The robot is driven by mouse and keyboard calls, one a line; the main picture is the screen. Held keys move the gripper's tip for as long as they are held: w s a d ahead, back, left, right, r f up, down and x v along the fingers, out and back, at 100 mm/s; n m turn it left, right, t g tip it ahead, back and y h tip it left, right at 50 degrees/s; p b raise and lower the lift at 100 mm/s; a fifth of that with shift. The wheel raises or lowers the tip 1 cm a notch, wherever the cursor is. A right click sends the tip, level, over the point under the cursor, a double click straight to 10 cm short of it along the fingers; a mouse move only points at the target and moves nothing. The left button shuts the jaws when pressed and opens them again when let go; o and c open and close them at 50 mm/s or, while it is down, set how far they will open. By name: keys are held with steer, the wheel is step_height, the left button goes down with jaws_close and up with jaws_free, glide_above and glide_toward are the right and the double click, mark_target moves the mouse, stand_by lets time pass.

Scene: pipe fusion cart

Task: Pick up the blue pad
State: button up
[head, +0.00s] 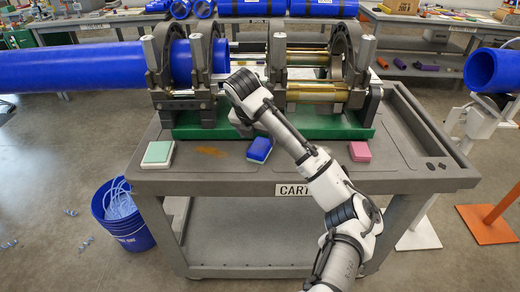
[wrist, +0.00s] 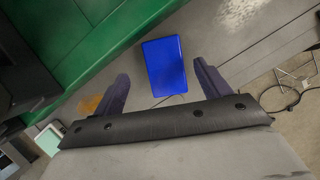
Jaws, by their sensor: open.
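The blue pad (head: 260,148) lies near the front edge of the grey cart top, in the middle of three pads. In the wrist view the blue pad (wrist: 165,66) is a flat blue rectangle, fully visible. My gripper (wrist: 161,69) is open, with one dark finger to each side of the pad in the picture. The fingers look apart from the pad; how far above it they are, I cannot tell. In the head view my wrist is just above and behind the pad, and the fingers cannot be made out.
A green pad (head: 157,153) lies left and a pink pad (head: 360,151) right on the cart (head: 210,180). Behind stands the fusion machine on a green base (head: 330,127), clamping a blue pipe (head: 80,67). A blue bucket (head: 124,215) stands on the floor.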

mark_target(261, 144)
steer(key=x, duration=0.1)
steer(key=p+x, duration=0.1)
steer(key=x, duration=0.3)
steer(key=shift+s+d+f+p, duration=0.1)
steer(key=shift+d+p, duration=0.15)
steer(key=shift+p, duration=0.05)
steer(key=shift+c, duration=0.2)
steer(key=c, duration=1.1)
